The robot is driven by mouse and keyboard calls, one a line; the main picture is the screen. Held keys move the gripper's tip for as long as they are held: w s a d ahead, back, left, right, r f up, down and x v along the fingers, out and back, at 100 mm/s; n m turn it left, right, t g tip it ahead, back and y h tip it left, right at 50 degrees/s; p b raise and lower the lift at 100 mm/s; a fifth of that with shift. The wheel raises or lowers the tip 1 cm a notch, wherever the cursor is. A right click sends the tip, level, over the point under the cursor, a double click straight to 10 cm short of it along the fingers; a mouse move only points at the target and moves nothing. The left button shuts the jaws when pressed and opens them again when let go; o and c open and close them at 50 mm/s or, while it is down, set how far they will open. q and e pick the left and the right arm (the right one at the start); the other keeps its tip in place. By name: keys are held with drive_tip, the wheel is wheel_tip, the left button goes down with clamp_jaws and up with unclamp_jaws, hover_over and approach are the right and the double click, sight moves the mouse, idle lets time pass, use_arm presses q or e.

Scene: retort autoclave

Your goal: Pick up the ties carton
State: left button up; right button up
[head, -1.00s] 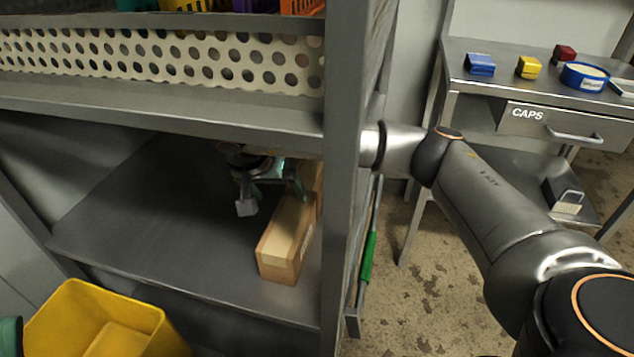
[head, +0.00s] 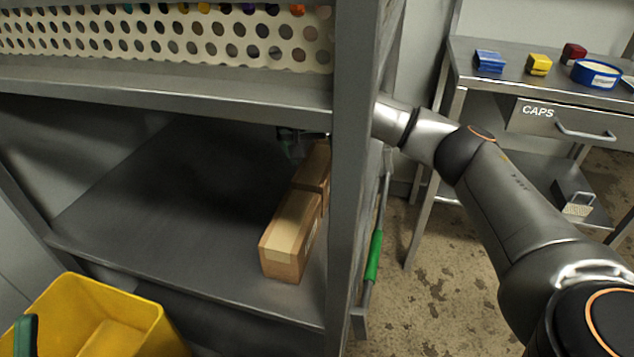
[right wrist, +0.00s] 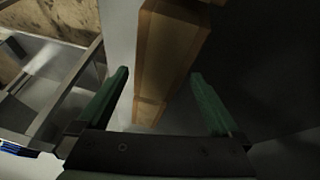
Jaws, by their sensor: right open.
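Two brown cardboard cartons stand end to end on the lower shelf in the head view, a front carton (head: 285,240) and a back carton (head: 317,165) partly behind the shelf post. I cannot read which is the ties carton. My right gripper (head: 290,143) is by the back carton, partly hidden under the upper shelf edge. In the right wrist view my right gripper (right wrist: 158,82) is open, and a brown carton (right wrist: 168,50) shows between and beyond its green fingers; no contact is visible. A green finger of my left gripper (head: 24,337) shows at the lower left edge.
The shelf post (head: 352,180) stands between my right forearm and the cartons. The upper shelf (head: 170,95) hangs low above them. The lower shelf (head: 160,215) is bare left of the cartons. A yellow bin (head: 95,310) is in front.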

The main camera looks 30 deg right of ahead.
sight(315, 164)
drive_tip(key=shift+x, duration=1.4)
drive_tip(key=shift+a, duration=0.1)
drive_tip(key=shift+s+f, duration=0.1)
drive_tip(key=shift+f, duration=0.25)
drive_tip(key=shift+c, duration=0.2)
drive_tip(key=shift+r, duration=0.1)
drive_tip(key=c, duration=1.4)
drive_tip(key=shift+c, duration=0.2)
